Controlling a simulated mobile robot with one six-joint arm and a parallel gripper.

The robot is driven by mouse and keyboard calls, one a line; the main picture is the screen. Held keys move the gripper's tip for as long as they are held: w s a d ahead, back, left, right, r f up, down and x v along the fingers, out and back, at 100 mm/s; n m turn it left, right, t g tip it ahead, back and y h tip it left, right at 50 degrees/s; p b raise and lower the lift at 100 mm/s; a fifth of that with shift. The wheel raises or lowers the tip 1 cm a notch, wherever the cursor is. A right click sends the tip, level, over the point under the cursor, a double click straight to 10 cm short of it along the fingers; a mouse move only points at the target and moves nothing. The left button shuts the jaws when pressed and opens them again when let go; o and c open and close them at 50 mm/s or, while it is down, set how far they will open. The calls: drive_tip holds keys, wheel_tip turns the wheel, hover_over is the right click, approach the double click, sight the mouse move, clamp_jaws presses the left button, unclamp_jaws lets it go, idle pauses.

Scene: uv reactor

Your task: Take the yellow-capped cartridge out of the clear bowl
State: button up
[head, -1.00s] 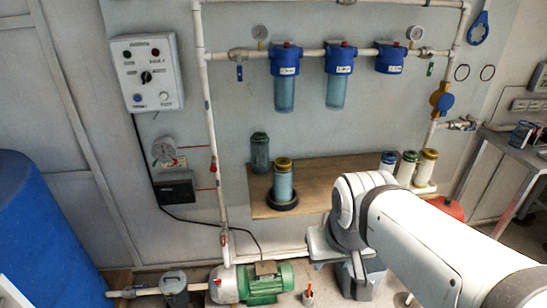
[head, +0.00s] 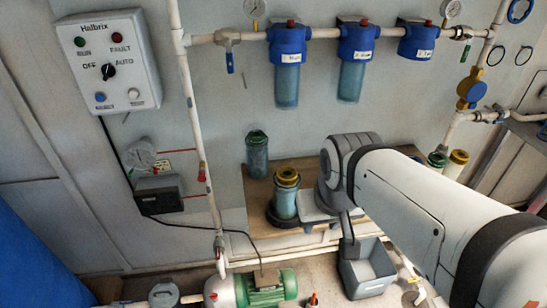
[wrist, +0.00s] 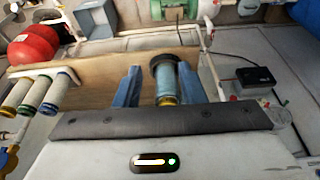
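The yellow-capped cartridge (head: 286,178) stands upright on the wooden shelf (head: 235,222), its lower part in a clear bluish bowl (head: 284,206) set in a black ring (head: 282,221). In the wrist view the bowl (wrist: 170,72) appears inverted, with the yellow cap (wrist: 167,100) towards my gripper. My gripper (wrist: 158,68) is open, with two blue fingers. The cartridge lies between them in the picture, closer to the right finger; I cannot tell whether they touch.
A dark greenish canister (head: 257,155) stands behind left on the shelf. Green-capped (head: 437,160) and yellow-capped (head: 455,165) cartridges stand at right, partly behind my arm. Blue-topped filter housings (head: 288,65) hang above. A green pump (head: 262,288) sits below.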

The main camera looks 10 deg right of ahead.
drive_tip(key=shift+o, duration=1.1)
drive_tip(key=shift+w+a, duration=0.2)
drive_tip(key=o, duration=0.7)
drive_tip(key=w, duration=0.5)
drive_tip(key=w+f+n+b, duration=0.1)
drive_tip(key=w, duration=0.4)
drive_tip(key=w+n+y+b, duration=0.1)
drive_tip(key=w, duration=0.4)
drive_tip(key=shift+w+d+f, duration=0.15)
drive_tip(key=shift+w+f, duration=0.05)
drive_tip(key=shift+f, duration=0.2)
drive_tip(key=shift+o, duration=0.2)
drive_tip(key=n+t+b, duration=0.1)
drive_tip(key=n+b, duration=0.1)
approach(287, 172)
drive_tip(key=shift+p+x, duration=0.95)
drive_tip(key=shift+x, duration=3.3)
